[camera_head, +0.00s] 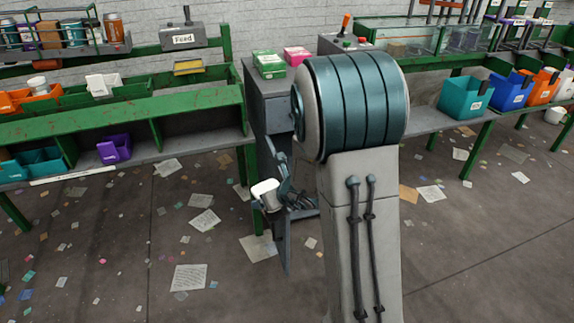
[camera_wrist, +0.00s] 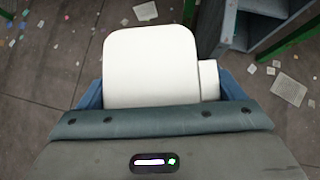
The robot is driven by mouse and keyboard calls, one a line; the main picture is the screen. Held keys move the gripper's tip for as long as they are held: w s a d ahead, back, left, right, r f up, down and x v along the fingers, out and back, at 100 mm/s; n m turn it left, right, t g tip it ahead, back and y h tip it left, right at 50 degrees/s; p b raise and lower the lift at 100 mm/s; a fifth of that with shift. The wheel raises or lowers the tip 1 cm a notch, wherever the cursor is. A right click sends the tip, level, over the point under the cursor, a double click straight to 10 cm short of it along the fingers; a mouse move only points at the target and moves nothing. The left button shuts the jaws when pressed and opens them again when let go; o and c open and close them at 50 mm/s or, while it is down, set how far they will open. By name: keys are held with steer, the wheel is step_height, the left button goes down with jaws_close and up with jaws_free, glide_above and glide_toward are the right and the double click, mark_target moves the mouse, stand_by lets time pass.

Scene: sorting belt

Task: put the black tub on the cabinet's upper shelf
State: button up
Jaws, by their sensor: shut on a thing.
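My gripper (camera_head: 272,190) is shut on a white rounded block-like thing (camera_head: 264,194), which has a smaller white piece on its right side in the wrist view (camera_wrist: 152,65). My blue fingers stand on either side of it, and it is held above the floor. The grey cabinet (camera_head: 254,98) stands just behind my gripper, with its door (camera_head: 285,245) apparently swung open toward me. My arm hides much of its right side and inside, so I cannot make out the upper shelf. The cabinet also shows at the top right of the wrist view (camera_wrist: 229,30). I see no black tub.
A green box (camera_head: 269,64) and a pink box (camera_head: 297,56) stand on the cabinet top. A green rack (camera_head: 190,105) with bins stands at left. Teal (camera_head: 464,98), blue (camera_head: 509,90) and orange bins stand on a bench at right. Papers litter the open floor.

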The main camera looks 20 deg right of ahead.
step_height(320, 180, down, 8)
steer(key=w+d+b, duration=0.1)
steer(key=b, duration=1.1)
steer(key=s+d+f+m+h, duration=0.1)
steer(key=d+f, duration=0.6)
steer(key=d, duration=0.4)
steer(key=s+d+f+m+h+p, duration=0.1)
steer(key=s+d+f+m, duration=0.1)
steer(key=d+f, duration=0.6)
steer(key=d, duration=0.3)
steer(key=shift+d, duration=0.2)
